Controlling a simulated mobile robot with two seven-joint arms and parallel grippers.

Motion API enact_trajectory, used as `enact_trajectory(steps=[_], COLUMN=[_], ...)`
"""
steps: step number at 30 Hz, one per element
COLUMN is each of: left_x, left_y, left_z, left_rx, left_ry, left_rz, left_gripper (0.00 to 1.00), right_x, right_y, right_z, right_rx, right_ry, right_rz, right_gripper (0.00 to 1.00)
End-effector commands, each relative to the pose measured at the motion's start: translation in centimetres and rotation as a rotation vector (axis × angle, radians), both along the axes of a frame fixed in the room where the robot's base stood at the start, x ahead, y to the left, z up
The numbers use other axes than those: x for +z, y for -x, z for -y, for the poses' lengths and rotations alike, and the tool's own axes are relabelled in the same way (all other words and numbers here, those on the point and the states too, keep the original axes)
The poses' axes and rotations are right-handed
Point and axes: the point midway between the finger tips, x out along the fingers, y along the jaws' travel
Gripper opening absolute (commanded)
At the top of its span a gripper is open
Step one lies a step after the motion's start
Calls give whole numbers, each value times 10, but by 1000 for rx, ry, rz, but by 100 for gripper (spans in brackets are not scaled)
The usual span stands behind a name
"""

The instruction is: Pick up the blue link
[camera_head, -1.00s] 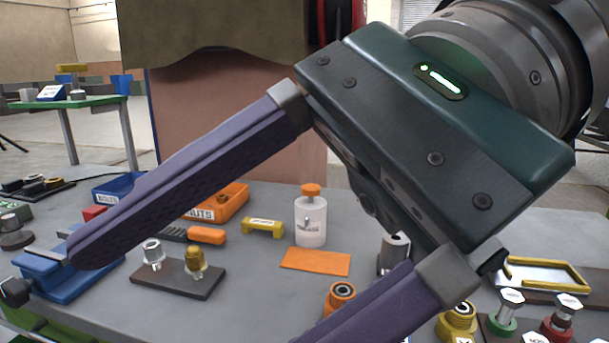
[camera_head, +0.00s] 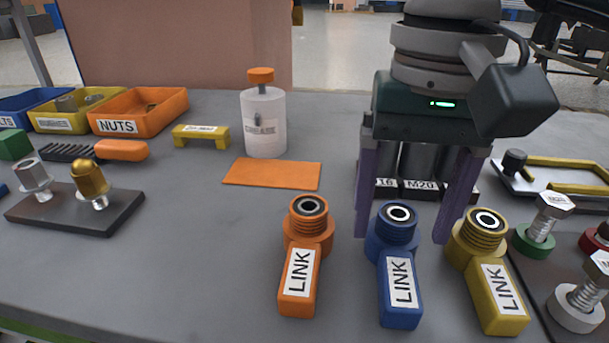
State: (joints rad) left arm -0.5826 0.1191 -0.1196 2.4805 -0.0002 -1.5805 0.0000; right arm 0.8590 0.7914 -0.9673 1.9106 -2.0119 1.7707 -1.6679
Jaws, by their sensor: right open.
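The blue link (camera_head: 401,285) lies on the grey table at the front, its threaded ring end (camera_head: 397,222) away from me and its "LINK" label facing up. An orange link (camera_head: 298,275) lies to its left and a yellow link (camera_head: 497,295) to its right. My right gripper (camera_head: 402,238) points down with its two purple fingers apart, one on each side of the blue link's ring end in the picture. I cannot tell how far the fingertips are above the table. Nothing is held. My left gripper is not in view.
Dark labelled sockets (camera_head: 418,165) stand behind the fingers. A white bottle (camera_head: 264,120) stands behind an orange mat (camera_head: 272,174). Bolts (camera_head: 543,222) on a dark plate stand close right of the yellow link.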

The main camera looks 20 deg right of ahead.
Motion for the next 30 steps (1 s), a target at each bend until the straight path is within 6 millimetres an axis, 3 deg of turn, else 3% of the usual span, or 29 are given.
enact_trajectory(steps=[6, 14, 30], left_x=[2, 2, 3], left_y=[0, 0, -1], left_z=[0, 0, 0], left_rx=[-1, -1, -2], left_ry=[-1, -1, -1], left_rz=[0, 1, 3], left_gripper=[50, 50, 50], right_x=[-31, -35, -35], right_y=[4, 3, 3], right_z=[-1, 0, 0], right_rx=[-1, 0, -1], right_ry=[-2, -2, -2], right_rz=[-3, 0, 0], right_gripper=[78, 78, 20])
